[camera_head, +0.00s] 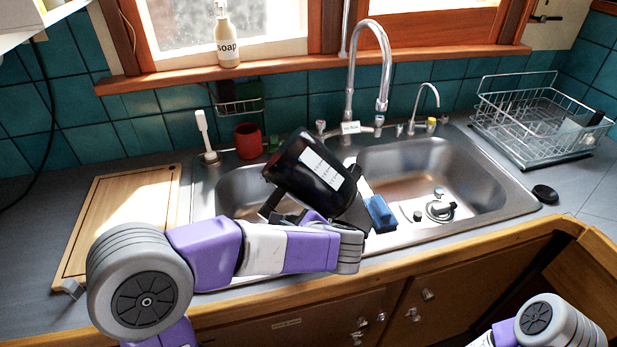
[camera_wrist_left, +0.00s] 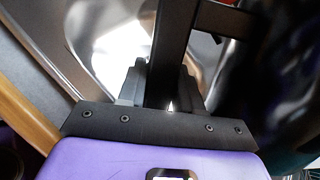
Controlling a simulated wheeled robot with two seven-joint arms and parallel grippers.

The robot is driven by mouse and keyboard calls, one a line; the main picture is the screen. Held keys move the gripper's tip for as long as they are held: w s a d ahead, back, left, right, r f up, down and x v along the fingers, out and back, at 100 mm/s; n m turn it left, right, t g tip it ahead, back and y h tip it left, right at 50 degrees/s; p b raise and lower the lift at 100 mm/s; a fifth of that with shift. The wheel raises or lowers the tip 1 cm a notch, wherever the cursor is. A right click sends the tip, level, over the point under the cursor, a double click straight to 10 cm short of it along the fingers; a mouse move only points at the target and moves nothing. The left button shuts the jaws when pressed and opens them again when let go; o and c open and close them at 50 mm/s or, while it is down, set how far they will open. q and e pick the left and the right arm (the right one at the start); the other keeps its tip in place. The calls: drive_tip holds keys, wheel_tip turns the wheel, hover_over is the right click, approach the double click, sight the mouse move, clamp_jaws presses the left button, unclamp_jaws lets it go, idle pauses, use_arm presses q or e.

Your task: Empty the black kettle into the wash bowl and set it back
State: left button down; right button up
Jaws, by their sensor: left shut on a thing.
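The black kettle (camera_head: 290,170), with a white label on its side, is held in the air over the left part of the steel sink, clearly tilted. My left gripper (camera_head: 292,216) is shut on its handle; in the left wrist view the dark handle (camera_wrist_left: 170,50) passes between the fingers (camera_wrist_left: 160,88). The kettle's dark body (camera_wrist_left: 280,80) fills the right of that view. The left sink basin (camera_head: 232,190), apparently the wash bowl, lies below and is partly hidden by the kettle and my arm. I cannot see any water stream. My right gripper is out of view.
A tall faucet (camera_head: 386,70) rises behind the kettle. A blue sponge (camera_head: 380,213) sits on the sink divider. A red cup (camera_head: 248,141) and a white brush (camera_head: 204,135) stand behind the left basin. A cutting board (camera_head: 130,205) lies left; a dish rack (camera_head: 540,118) stands right.

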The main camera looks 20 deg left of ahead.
use_arm(q)
drive_tip(key=shift+r, duration=0.1)
idle(0.5)
drive_tip(key=h, duration=0.1)
drive_tip(key=a+f+n+h, duration=0.1)
drive_tip(key=shift+a+f+h, duration=0.2)
drive_tip(key=shift+f+h, duration=0.05)
drive_tip(key=shift+h, duration=0.15)
drive_tip(key=shift+f, duration=0.15)
drive_tip(key=f+h, duration=0.1)
drive_tip(key=f+n+h+p, duration=0.1)
drive_tip(key=h, duration=0.1)
drive_tip(key=f+h+p, duration=0.1)
drive_tip(key=h, duration=0.1)
drive_tip(key=shift+a+f+n, duration=0.25)
drive_tip(key=shift+a+n, duration=0.05)
drive_tip(key=shift+n, duration=0.1)
